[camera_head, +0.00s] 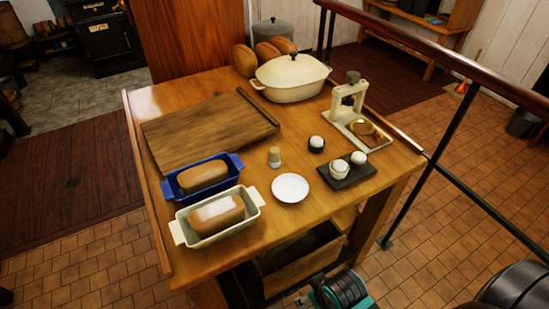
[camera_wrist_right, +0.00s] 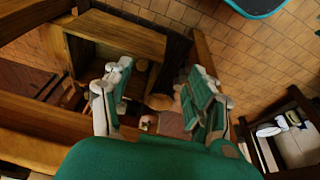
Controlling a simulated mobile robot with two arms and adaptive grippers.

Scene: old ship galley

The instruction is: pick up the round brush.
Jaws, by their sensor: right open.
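I cannot pick out the round brush for certain. In the head view a small upright piece with a pale top and tan body (camera_head: 275,157) stands on the table beside the white saucer; I cannot tell whether it is a brush. My right gripper (camera_wrist_right: 160,100) is open in the wrist view, its two green-padded fingers wide apart, with nothing held. A small round tan thing (camera_wrist_right: 159,102) shows between the fingers, too unclear to name; its distance is unclear. My left gripper is in neither view.
A railing (camera_head: 440,50) runs along the right. A wooden box (camera_wrist_right: 115,35) shows below.

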